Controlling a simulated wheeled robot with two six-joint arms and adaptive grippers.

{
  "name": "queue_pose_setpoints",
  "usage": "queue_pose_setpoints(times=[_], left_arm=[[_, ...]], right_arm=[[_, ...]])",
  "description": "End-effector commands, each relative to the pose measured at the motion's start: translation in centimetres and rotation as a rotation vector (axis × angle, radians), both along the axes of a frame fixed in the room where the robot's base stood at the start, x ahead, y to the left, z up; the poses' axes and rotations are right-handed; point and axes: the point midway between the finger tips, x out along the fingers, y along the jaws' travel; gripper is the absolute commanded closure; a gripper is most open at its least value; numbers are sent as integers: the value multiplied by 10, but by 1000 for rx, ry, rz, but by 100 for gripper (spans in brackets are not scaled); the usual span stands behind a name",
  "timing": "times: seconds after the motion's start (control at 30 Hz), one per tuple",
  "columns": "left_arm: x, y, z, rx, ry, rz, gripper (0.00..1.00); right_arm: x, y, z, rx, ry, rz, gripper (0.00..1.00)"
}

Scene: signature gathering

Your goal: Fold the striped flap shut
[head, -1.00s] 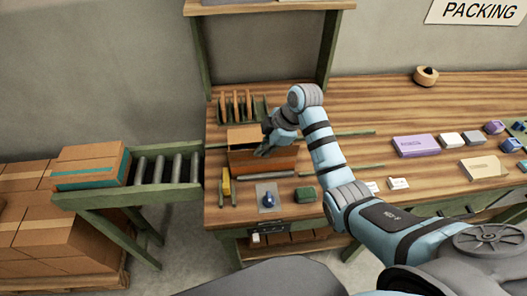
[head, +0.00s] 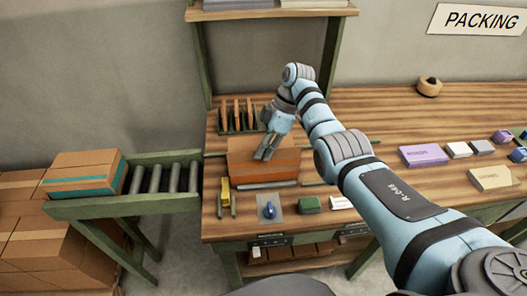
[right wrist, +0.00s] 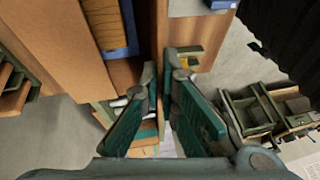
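A brown cardboard box (head: 262,172) sits on the packing table, left of centre. In the head view its top looks mostly covered by brown board. I cannot make out stripes or tell which panel is the striped flap. My right gripper (head: 267,152) points down at the top of the box, over its middle. In the right wrist view my right gripper (right wrist: 161,75) shows its two fingers a little apart, with a narrow brown panel edge between or just behind them. I cannot tell if they touch it. Large brown board (right wrist: 50,45) fills the left there. My left gripper is out of view.
A rack with upright brown boards (head: 238,112) stands behind the box. A yellow item (head: 225,192), a blue-topped item on a grey pad (head: 269,210) and a green block (head: 310,204) lie in front. A roller conveyor (head: 155,180) adjoins the table's left. Labelled boxes (head: 424,155) stand right.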

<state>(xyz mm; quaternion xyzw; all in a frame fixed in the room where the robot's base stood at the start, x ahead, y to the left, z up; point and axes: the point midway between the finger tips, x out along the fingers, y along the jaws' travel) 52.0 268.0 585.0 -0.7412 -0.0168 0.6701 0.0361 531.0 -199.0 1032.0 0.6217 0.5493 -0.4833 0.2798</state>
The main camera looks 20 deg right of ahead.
Motion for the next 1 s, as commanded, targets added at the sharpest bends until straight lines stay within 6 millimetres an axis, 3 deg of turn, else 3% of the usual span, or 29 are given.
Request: queue_pose_setpoints(times=[0.07, 0.23, 0.57, 0.67, 1.0], left_arm=[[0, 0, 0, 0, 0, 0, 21], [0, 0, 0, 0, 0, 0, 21], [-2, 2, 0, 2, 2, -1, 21], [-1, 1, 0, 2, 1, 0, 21], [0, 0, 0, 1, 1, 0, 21]], right_arm=[[-1, 0, -1, -1, 2, 0, 100], [0, 0, 0, -1, 2, 0, 77], [0, -2, 3, 0, -1, 0, 77], [2, -7, 16, -1, -4, -1, 77], [8, -43, 96, 0, 0, -1, 77]])
